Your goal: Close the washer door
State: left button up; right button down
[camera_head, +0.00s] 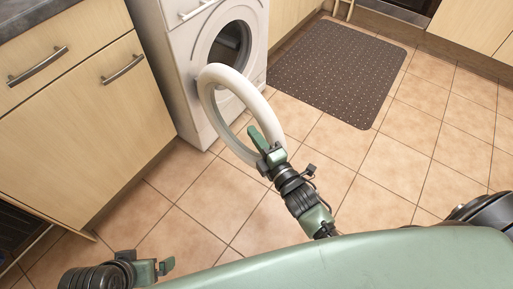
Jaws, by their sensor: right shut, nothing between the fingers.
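The white washer (179,63) stands at the top, between wood-front cabinets. Its round door (209,101) is a thick white ring that stands open, swung out from the dark drum opening (231,45) toward me. My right gripper (258,137) is shut and empty, at the lower right part of the door ring and overlapping it in the picture. I cannot tell whether its green fingers touch the ring. My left gripper (163,267) is low at the left, far from the door, and its jaw opening is unclear.
A wood cabinet (75,125) with metal handles stands left of the washer. A dark dotted mat (338,70) lies on the tiled floor to the right. The tiles (385,190) around the door and to the right are clear.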

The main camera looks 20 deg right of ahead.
jog(key=shift+w+d, duration=0.25)
jog(key=shift+d, duration=0.25)
jog(key=shift+w+d, duration=0.2)
jog(key=shift+d, duration=0.25)
